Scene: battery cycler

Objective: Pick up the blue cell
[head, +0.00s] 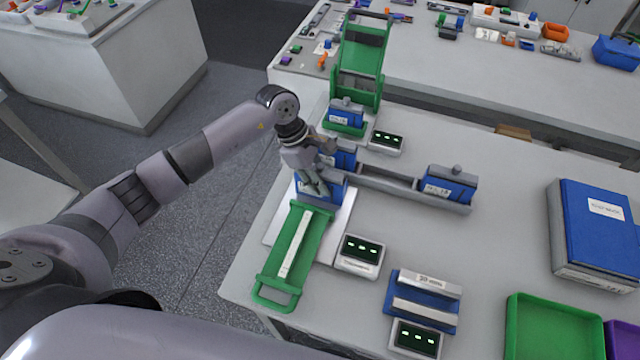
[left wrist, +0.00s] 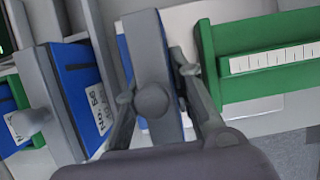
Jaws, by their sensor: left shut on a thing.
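A blue cell (head: 334,190) with a grey top and round knob is at the upper end of the green slide with a white scale strip (head: 292,242). My left gripper (head: 318,188) is shut on this cell from above. In the left wrist view, the fingers (left wrist: 160,105) lie on either side of the grey top of the cell (left wrist: 150,50). I cannot tell whether the cell rests on the white plate (head: 341,222) or is just above it. My right gripper is not in view.
Other blue cells stand in the grey rail, one close behind the gripper (head: 345,157) and one at its right end (head: 449,186). Another (head: 346,112) stands by the green ramp (head: 361,62). A display box (head: 360,254) sits beside the slide. Bench room at centre right is clear.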

